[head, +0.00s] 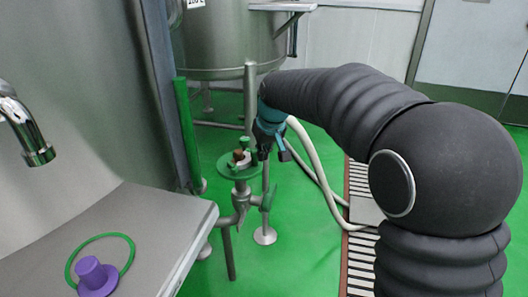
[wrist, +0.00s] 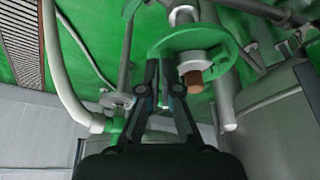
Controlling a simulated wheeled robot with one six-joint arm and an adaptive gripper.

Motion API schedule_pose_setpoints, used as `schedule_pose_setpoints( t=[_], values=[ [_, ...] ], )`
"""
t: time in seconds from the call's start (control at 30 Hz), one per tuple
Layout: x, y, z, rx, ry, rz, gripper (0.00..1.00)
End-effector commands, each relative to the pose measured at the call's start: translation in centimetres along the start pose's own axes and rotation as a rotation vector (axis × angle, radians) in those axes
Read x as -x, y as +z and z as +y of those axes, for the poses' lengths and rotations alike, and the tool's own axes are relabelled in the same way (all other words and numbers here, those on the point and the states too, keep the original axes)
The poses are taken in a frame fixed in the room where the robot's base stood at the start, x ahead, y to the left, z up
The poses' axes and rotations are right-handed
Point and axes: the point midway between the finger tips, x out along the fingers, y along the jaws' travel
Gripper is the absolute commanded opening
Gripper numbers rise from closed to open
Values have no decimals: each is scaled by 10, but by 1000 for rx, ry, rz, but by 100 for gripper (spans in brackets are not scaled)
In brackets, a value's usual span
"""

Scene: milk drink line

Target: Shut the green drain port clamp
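The green clamp (head: 240,168) sits around a short metal pipe on the drain stand, left of the picture's middle in the head view. In the wrist view its wide green ring (wrist: 222,48) is at the upper middle, with a pale cap and a brown knob (wrist: 194,82) at it. My gripper (head: 273,153) is just right of the clamp. In the wrist view my gripper's two dark fingers (wrist: 160,66) lean towards each other with a narrow gap, their tips by the ring's near left edge. Whether they touch it is unclear, and I see nothing held.
A steel counter (head: 150,225) at the lower left carries a purple plug (head: 96,276) and a green ring (head: 128,262). A steel tank (head: 225,45) stands behind. A pale hose (head: 318,165) runs close to my gripper, beside a floor grate (head: 358,250).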

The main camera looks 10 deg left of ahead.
Motion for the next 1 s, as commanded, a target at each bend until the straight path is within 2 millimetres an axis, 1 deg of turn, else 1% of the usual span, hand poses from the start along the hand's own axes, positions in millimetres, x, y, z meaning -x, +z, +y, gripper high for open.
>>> schedule_pose_setpoints(
  t=[0.47, 0.57, 0.77, 0.8, 1.0],
  values=[
    [1, -2, 1, -2, 3, 11, 0],
    [2, 4, 4, -2, 3, 9, 0],
    [11, 32, 17, -4, 4, 6, 0],
    [24, 30, 17, -3, 4, 8, 0],
    [66, 28, 18, 1, 2, 7, 0]
  ],
)
